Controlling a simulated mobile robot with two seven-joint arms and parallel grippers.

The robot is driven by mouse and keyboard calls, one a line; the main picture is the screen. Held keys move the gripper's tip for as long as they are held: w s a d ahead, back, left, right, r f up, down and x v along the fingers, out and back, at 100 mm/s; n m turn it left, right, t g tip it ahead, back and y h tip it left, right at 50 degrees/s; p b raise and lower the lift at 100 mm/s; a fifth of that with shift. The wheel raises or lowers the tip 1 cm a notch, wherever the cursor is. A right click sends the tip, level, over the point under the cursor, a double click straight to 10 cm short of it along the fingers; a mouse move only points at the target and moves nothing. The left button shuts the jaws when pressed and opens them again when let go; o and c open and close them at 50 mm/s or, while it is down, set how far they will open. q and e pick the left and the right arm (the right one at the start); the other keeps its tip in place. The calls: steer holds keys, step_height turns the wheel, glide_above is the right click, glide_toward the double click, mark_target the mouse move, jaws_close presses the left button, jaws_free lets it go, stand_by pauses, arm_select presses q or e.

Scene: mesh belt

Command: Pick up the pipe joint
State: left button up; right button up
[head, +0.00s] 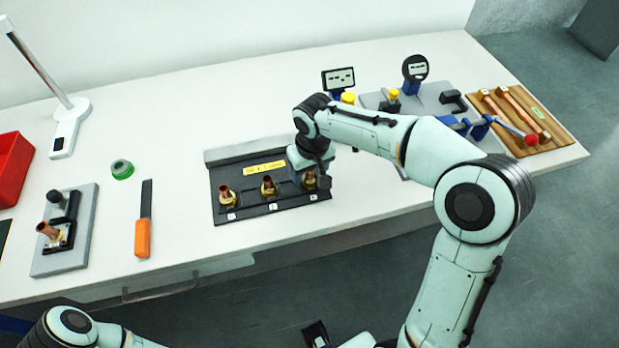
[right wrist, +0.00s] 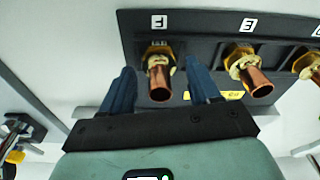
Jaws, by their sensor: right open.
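Three brass-and-copper pipe joints stand in a row on a black tray (head: 240,176) with a yellow label: a left one (head: 226,197), a middle one (head: 268,187) and a right one (head: 309,180). My right gripper (right wrist: 159,70) is open, its two blue fingers on either side of the right pipe joint (right wrist: 159,80), with a gap visible on both sides. In the head view my wrist partly hides that joint. The other two joints are at the right of the wrist view, the nearer being the middle one (right wrist: 250,78).
A grey fixture (head: 80,257) with another copper piece, an orange-handled tool (head: 143,235) and a green tape roll (head: 122,168) lie left of the tray. A grey plate with gauges (head: 415,70) and a wooden board (head: 560,137) with copper pipes are to the right.

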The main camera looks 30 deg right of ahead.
steer(key=shift+f, duration=0.2)
jaws_close()
steer(key=shift+r, duration=0.1)
